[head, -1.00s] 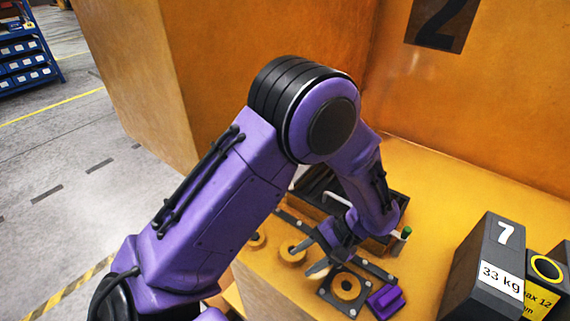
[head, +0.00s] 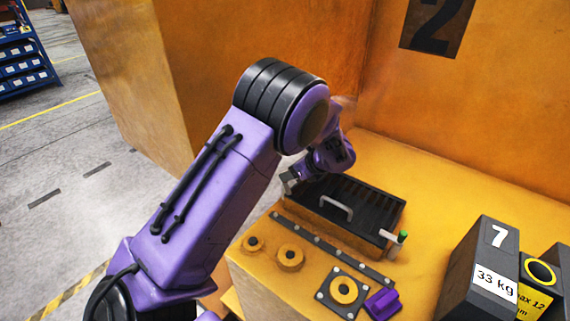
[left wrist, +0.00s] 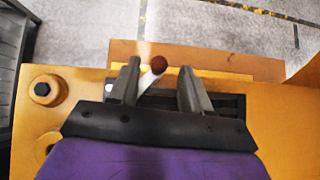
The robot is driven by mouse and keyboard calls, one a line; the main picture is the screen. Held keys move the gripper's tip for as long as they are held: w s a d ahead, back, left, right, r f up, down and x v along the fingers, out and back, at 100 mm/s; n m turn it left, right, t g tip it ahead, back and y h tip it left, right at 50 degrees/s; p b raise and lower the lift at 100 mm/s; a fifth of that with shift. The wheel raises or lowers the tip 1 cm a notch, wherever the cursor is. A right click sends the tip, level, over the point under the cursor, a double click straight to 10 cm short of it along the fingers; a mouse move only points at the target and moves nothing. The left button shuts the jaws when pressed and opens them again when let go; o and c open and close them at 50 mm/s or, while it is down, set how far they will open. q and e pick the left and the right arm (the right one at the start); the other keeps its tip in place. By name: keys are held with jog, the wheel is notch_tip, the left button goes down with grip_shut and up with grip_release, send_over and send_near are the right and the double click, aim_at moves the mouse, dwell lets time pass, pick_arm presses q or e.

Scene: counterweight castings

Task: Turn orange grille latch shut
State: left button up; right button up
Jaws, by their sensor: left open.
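The black slatted grille (head: 365,203) with a pale handle (head: 336,207) lies on the orange deck. A latch with a green tip (head: 402,237) stands at its right end. My left gripper (head: 289,182) is at the grille's far left end, partly hidden by my arm. In the left wrist view my left gripper (left wrist: 160,66) is open. A white lever with a dark reddish-brown knob (left wrist: 159,62) shows between its fingers. I cannot tell whether a finger touches it. No clearly orange latch tip shows in the head view. My right gripper is out of view.
A dark weight marked 7 (head: 479,266) stands at the right. A purple block (head: 382,303), a ring on a dark plate (head: 343,290) and round orange bosses (head: 290,257) lie along the front. An orange wall (head: 510,110) rises behind.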

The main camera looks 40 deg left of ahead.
aim_at(287, 183)
pick_arm(q)
jog(key=p+x, duration=0.1)
jog(key=x, duration=0.3)
jog(key=shift+a, duration=0.1)
jog(key=shift+f, duration=0.1)
grip_shut()
